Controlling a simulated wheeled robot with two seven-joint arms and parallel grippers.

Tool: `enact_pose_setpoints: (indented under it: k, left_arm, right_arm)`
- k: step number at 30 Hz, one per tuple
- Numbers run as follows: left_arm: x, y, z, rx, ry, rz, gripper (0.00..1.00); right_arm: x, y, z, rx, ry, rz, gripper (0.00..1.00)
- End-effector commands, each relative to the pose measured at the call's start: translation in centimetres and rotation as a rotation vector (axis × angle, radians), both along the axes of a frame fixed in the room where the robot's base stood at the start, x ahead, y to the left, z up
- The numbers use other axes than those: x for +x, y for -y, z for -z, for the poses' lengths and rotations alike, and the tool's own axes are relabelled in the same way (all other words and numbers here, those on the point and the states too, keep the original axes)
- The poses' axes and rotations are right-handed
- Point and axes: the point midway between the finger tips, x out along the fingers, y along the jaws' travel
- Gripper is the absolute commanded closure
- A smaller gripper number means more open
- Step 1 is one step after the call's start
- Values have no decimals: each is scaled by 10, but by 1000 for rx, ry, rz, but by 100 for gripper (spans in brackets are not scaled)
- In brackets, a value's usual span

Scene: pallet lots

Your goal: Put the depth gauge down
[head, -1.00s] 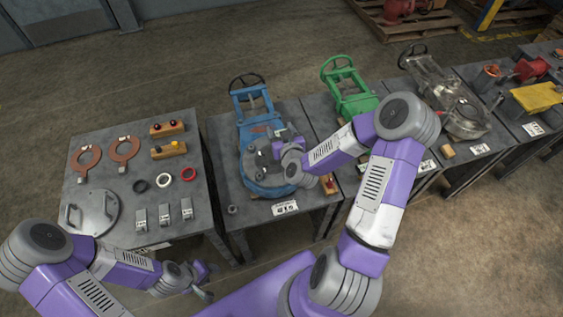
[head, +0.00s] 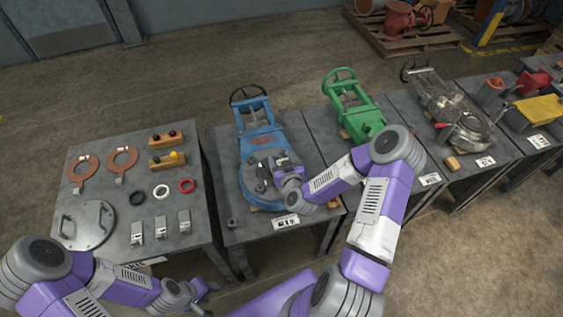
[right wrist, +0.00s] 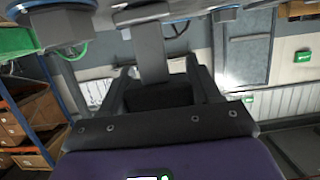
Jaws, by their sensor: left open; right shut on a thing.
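In the right wrist view a grey bar, which I take to be the depth gauge (right wrist: 152,55), stands between the fingers of my right gripper (right wrist: 160,92). The gripper is shut on it. In the head view my right gripper (head: 268,170) is over the round top of the blue valve (head: 256,200) on the second table; the gauge is too small and covered there to make out well. I cannot tell whether it touches the valve. My left gripper (head: 208,297) is open and empty, low at the front, in front of the left table.
The left table (head: 100,195) holds copper rings, a round lid (head: 88,225), small rings, grey blocks and wooden blocks with knobs (head: 168,161). A green valve (head: 352,105) and a grey valve (head: 450,108) stand on tables to the right. A small nut-like part (head: 232,222) lies left of the blue valve.

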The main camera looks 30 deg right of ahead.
Motion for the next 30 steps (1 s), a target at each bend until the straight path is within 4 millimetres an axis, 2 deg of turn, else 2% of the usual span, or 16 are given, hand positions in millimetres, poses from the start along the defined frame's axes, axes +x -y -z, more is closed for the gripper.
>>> enact_pose_setpoints:
  k: [11, 12, 17, 30]
  left_arm:
    - [0, 0, 4, 0, 0, 0, 57]
    - [0, 0, 4, 0, 0, 0, 57]
    - [0, 0, 3, 0, 0, 0, 57]
    - [0, 0, 0, 0, 0, 0, 57]
  right_arm:
    - [0, 0, 3, -3, 2, -1, 94]
    - [0, 0, 5, -2, -1, -1, 37]
    - [0, 0, 4, -1, -1, 0, 13]
    - [-2, 0, 3, 3, -2, 2, 13]
